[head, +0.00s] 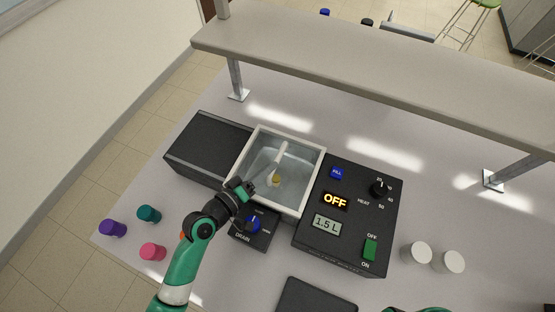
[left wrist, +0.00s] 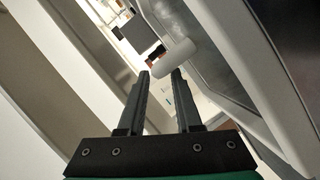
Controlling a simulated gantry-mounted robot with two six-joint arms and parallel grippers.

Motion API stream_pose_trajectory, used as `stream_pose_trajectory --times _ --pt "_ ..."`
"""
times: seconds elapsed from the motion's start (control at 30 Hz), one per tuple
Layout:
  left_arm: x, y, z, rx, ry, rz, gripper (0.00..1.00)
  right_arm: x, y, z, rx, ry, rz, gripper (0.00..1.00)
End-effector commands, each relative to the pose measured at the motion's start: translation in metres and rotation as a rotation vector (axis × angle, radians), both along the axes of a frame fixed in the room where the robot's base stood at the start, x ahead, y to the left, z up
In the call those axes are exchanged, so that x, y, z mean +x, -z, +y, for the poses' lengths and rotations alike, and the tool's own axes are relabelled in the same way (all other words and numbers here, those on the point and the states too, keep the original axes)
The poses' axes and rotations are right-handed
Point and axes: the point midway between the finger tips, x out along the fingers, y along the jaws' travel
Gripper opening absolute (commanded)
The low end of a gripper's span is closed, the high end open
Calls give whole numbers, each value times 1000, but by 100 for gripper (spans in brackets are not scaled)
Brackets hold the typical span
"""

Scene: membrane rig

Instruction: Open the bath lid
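The bath (head: 314,182) is a square basin with a white rim in the middle of the head view. A pale, see-through surface lies within the rim; I cannot tell for sure whether it is a closed lid. A white bar (head: 281,154) slants over it. In the left wrist view, a white rounded bar (left wrist: 174,55) lies just beyond the fingertips, beside a glassy pane with a white frame. My left gripper (head: 257,182) is over the bath's left front edge. In the left wrist view its fingers (left wrist: 162,74) are apart with nothing between them. My right gripper is out of view.
A dark box (head: 205,145) adjoins the bath on the left. A control panel (head: 350,205) reading OFF and 1.5 L stands right. A drain knob box (head: 262,238) is in front. Several coloured caps stand front left and two white cylinders right. A shelf (head: 380,75) spans the back.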

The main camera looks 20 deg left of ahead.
Motion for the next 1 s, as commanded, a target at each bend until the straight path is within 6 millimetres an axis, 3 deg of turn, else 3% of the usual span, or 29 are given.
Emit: stream_pose_trajectory --times 0.2,0.57,0.77,1.0 --pt "36 9 -11 1 1 -1 33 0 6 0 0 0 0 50" --pt "45 10 -13 0 -1 -1 33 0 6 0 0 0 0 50" --pt "45 10 -13 0 -1 -1 0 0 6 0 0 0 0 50" --pt "45 10 -13 0 -1 -1 0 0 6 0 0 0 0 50"
